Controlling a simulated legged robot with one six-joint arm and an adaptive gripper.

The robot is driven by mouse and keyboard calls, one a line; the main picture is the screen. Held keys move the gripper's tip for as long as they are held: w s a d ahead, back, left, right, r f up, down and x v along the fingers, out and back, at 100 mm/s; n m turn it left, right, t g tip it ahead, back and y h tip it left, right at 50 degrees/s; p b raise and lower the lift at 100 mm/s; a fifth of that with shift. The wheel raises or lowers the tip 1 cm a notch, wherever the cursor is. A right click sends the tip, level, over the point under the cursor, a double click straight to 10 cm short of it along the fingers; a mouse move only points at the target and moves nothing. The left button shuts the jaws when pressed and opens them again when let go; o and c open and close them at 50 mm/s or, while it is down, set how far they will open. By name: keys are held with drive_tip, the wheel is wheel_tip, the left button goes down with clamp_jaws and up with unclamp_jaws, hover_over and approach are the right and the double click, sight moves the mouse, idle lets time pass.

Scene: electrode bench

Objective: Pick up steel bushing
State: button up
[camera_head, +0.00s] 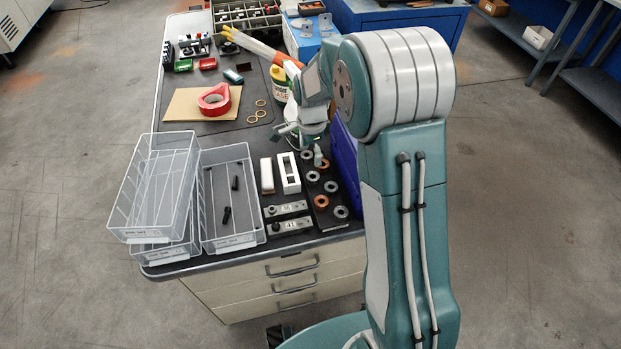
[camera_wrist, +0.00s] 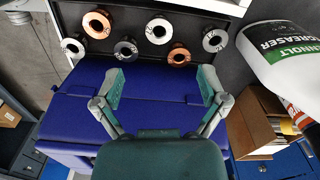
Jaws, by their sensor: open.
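Several grey, steel-looking bushings and copper-coloured ones lie on a dark tray (camera_head: 325,222). In the head view, grey bushings show at the near right (camera_head: 341,212) and middle (camera_head: 313,176); a copper one (camera_head: 321,201) lies between. In the wrist view, grey bushings (camera_wrist: 158,30) and (camera_wrist: 215,40), a darker grey one (camera_wrist: 125,49) and copper ones (camera_wrist: 97,23) and (camera_wrist: 179,56) show along the top. My gripper (camera_wrist: 160,87) is open and empty, its fingers apart over the blue bin, short of the bushings.
A blue bin (camera_head: 346,168) stands right beside the tray. A degreaser bottle (camera_wrist: 285,55) stands close by at right in the wrist view.

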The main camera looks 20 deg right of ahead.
hover_over(314, 176)
drive_tip(key=f, duration=0.5)
drive_tip(key=shift+s, duration=0.4)
drive_tip(key=f, duration=0.5)
drive_tip(key=shift+a, duration=0.2)
drive_tip(key=shift+w+d+f, duration=0.1)
drive_tip(key=shift+d+f, duration=0.05)
drive_tip(key=shift+f, duration=0.1)
clamp_jaws()
